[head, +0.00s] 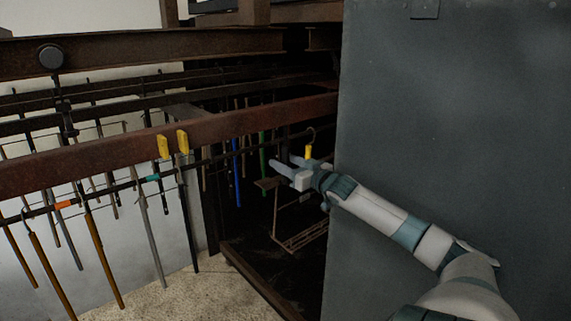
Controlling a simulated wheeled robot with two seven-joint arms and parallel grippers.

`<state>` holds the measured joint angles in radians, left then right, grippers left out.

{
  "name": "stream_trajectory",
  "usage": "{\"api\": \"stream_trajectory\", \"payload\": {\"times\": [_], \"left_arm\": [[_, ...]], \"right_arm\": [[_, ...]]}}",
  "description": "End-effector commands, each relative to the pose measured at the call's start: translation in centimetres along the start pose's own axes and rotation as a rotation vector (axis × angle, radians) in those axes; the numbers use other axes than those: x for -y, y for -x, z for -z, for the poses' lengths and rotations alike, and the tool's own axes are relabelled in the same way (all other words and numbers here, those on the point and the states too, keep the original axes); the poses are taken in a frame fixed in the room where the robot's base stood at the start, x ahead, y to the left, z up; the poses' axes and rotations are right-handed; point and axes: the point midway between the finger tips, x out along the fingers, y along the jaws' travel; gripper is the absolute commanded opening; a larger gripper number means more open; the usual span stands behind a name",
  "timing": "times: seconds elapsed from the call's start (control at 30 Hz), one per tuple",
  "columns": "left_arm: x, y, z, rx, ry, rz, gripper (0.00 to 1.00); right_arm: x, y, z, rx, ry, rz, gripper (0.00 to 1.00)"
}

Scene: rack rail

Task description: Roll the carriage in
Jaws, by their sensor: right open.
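A carriage hangs from the upper rusty rail (150,50) by a dark round wheel (50,56) and a hanger (65,118) at the left. Its long dark bar (110,190) runs from the lower left back toward the dark opening, with several thin rods hanging from it. My right gripper (281,163) is open and appears empty, in front of the dark opening. It is just left of and below a yellow-gripped hook (308,150) near the bar's far end; I cannot tell whether they touch. My left gripper is out of view.
A large grey panel (450,90) fills the right side, close behind my right arm. A wire frame (300,238) sits low in the opening. The speckled floor (175,298) is bare at lower left.

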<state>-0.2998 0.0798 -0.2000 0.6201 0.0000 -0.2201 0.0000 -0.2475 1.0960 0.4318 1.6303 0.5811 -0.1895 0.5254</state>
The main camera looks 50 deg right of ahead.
Motion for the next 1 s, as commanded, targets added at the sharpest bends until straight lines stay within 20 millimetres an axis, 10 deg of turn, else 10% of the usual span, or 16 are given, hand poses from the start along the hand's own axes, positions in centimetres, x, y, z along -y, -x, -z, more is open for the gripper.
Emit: {"api": "stream_trajectory", "payload": {"times": [1.0], "left_arm": [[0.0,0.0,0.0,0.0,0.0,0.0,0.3]], "right_arm": [[0.1,3.5,-0.2,0.003,-0.001,0.001,0.47]]}}
